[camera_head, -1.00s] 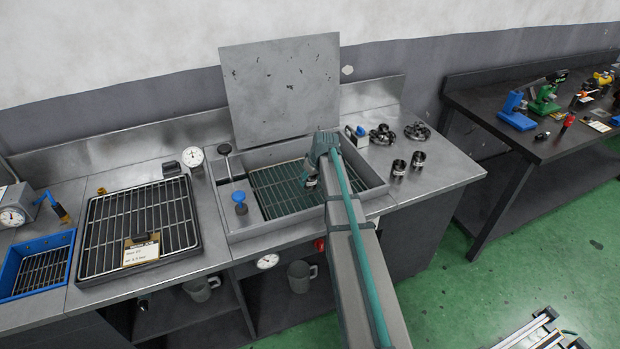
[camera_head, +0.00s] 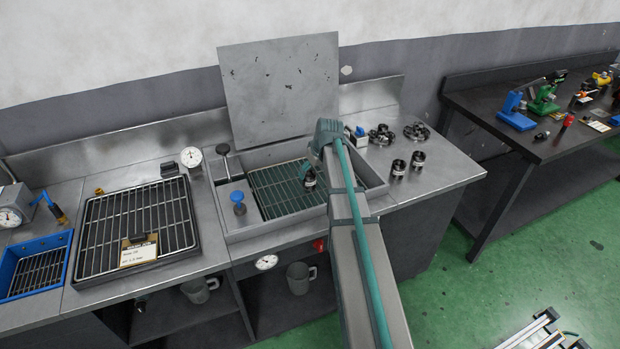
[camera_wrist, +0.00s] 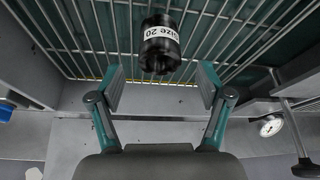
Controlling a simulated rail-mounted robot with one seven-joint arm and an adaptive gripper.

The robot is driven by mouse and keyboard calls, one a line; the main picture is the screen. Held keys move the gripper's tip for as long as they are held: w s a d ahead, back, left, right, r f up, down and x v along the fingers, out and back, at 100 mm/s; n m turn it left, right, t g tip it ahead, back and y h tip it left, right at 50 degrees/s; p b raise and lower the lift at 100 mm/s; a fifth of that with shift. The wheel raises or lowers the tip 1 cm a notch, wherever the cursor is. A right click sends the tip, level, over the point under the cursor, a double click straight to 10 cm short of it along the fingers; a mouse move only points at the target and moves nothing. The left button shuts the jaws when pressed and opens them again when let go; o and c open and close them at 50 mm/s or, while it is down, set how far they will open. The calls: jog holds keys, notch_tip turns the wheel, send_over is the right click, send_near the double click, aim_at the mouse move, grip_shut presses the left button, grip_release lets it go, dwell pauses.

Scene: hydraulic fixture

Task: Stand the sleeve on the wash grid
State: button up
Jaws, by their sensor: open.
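A black sleeve with a white "Size 20" label (camera_wrist: 161,42) shows in the wrist view, over the bars of the wash grid (camera_wrist: 225,25). My gripper (camera_wrist: 160,88) is open, with one finger on each side below the sleeve in the picture. The sleeve is beyond the fingertips and apart from them. In the head view the sleeve (camera_head: 310,181) is a small dark shape with a pale mark over the grid (camera_head: 275,190) in the sink, below my wrist. My arm hides the grid's right part.
A raised lid (camera_head: 280,90) stands behind the sink. A blue-topped knob (camera_head: 238,198) is at its left. Two dark sleeves (camera_head: 398,167) (camera_head: 418,160) and flanged rings (camera_head: 381,135) stand on the bench at right. A framed rack (camera_head: 135,225) lies at left.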

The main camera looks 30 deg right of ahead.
jog(key=b+v, duration=0.1)
jog(key=v, duration=0.5)
jog(key=shift+r, duration=0.15)
jog(key=shift+s, duration=0.15)
